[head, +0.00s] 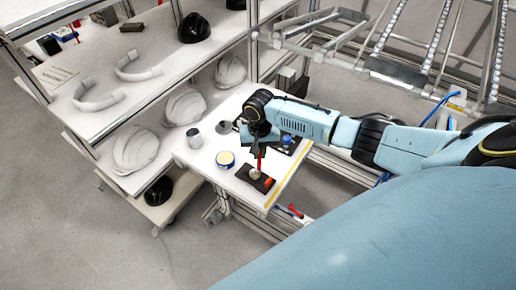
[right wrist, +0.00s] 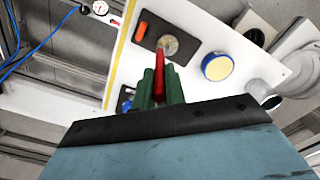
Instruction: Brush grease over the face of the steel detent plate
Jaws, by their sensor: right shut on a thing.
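My right gripper (head: 260,147) is shut on a red-handled brush (head: 260,163), held pointing down. In the right wrist view its green fingers (right wrist: 160,90) close around the red handle (right wrist: 159,66). The steel detent plate (head: 254,174), a small round metal disc, lies on a dark mat (head: 246,181) on the white bench. It also shows in the right wrist view (right wrist: 170,44), just past the brush's end. The brush's tip is over or at the plate; I cannot tell whether they touch. A round tin with pale yellow contents (head: 225,159) stands left of the mat. My left gripper is out of view.
An orange piece (head: 268,182) lies on the mat beside the plate. A grey cup (head: 194,139) stands at the bench's left. A dark tray with a blue item (head: 287,141) lies behind the gripper. Shelves with white helmet shells (head: 135,150) stand to the left.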

